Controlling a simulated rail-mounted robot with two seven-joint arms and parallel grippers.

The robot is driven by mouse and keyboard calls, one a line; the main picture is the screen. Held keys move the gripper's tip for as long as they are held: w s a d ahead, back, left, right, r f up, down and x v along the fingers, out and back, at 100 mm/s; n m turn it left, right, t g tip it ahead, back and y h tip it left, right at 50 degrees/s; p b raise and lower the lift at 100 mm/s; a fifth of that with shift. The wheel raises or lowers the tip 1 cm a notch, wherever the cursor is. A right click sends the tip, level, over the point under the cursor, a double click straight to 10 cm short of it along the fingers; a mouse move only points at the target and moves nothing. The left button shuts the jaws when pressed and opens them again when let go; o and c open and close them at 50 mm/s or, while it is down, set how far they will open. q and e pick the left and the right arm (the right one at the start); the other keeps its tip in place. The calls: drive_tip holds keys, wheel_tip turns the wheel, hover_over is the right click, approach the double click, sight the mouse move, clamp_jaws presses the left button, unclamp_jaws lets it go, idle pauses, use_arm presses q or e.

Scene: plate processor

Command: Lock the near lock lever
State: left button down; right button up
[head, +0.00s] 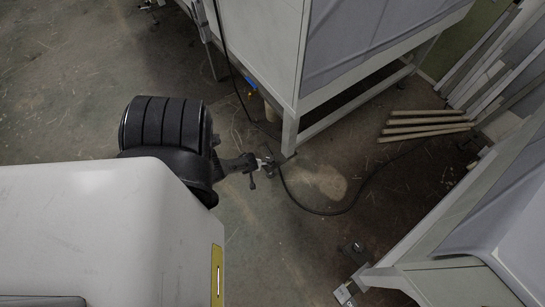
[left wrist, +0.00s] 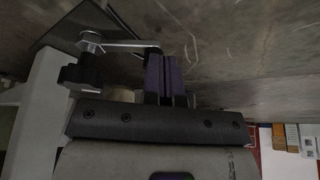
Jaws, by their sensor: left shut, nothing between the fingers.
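In the head view my left gripper (head: 243,163) reaches in from the left, low beside the foot of the white frame's corner leg. In the left wrist view its two dark purplish fingers (left wrist: 165,78) are together, with nothing between them. A lock lever (left wrist: 122,44), a pale metal bar with a dark end, runs from a bolted pivot (left wrist: 90,38) to beside the fingers. I cannot tell whether they touch. A black clamp part (left wrist: 84,73) sits below the pivot. The lock also shows small beside my gripper in the head view (head: 268,162). My right gripper is in neither view.
The white frame leg (head: 290,128) stands close to my gripper. A black cable (head: 325,212) curves over the floor. A second foot lock (head: 352,252) is by the right-hand frame (head: 415,235). Wooden strips (head: 425,128) lie at right. The lower middle floor is clear.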

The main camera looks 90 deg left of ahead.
use_arm(q)
drive_tip(key=shift+s+d, duration=0.1)
drive_tip(key=s+d+r+p, duration=0.1)
drive_tip(key=d+r+p, duration=0.6)
drive_tip(key=r+p, duration=0.2)
drive_tip(key=shift+s+r, duration=0.15)
drive_tip(key=shift+s, duration=0.1)
idle(0.3)
drive_tip(key=shift+d, duration=0.2)
drive_tip(key=shift+a, duration=0.1)
idle(0.4)
